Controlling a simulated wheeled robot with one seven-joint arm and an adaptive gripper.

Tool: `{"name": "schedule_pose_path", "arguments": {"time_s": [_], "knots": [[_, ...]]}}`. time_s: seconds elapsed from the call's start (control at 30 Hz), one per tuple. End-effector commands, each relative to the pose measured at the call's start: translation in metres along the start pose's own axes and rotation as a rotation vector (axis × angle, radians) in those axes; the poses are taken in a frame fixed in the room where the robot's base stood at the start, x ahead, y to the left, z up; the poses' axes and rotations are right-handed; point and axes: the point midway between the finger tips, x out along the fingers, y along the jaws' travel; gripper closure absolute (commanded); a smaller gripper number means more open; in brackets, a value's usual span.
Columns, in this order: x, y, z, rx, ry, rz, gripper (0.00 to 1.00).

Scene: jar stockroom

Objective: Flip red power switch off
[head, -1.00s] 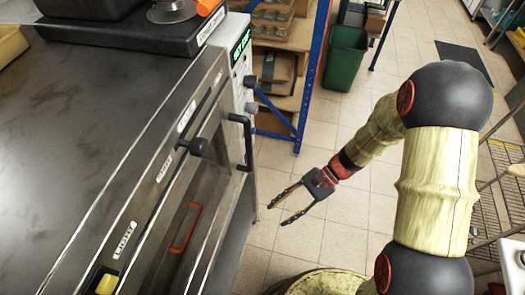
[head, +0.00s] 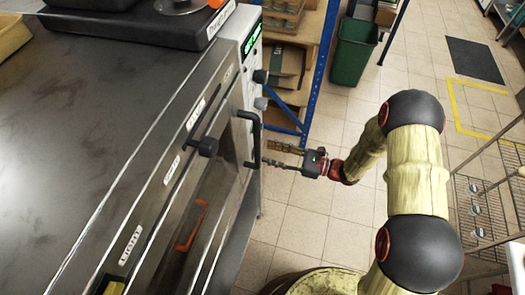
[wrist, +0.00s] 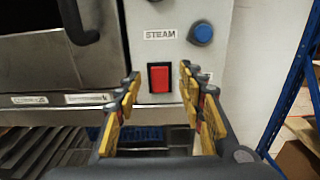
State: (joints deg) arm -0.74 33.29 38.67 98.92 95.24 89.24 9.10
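The red power switch (wrist: 159,79) is a rectangular rocker in a black frame on the light panel, below the STEAM label, in the wrist view. Its on or off position cannot be told. My gripper (wrist: 160,76) is open and empty. Its yellow-padded fingers point at the panel, and the switch shows between the two fingertips. I cannot tell how wide the gap to the panel is. In the head view my gripper (head: 283,157) is beside the oven front, near the black door handle, and the switch is hidden there.
The steel oven (head: 95,130) fills the left side, with a black door handle (head: 256,140) standing out. A blue knob (wrist: 202,33) sits up and right of the switch. A blue-framed shelf (head: 312,75) and green bin (head: 353,52) stand behind.

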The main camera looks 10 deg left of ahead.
Motion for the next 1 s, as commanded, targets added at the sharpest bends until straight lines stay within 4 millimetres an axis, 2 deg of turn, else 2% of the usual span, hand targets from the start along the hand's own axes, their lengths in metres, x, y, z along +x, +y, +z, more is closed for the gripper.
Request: {"name": "schedule_pose_path", "arguments": {"time_s": [0.1, 0.23, 0.63, 1.0], "knots": [[0.019, 0.001, -0.001, -0.001, 0.0, 0.004, 0.61], [0.032, 0.001, -0.001, -0.001, 0.001, 0.003, 0.61], [0.039, 0.001, 0.0, 0.0, 0.001, 0.0, 0.61], [0.039, 0.001, 0.0, 0.0, 0.001, 0.001, 0.82]]}}
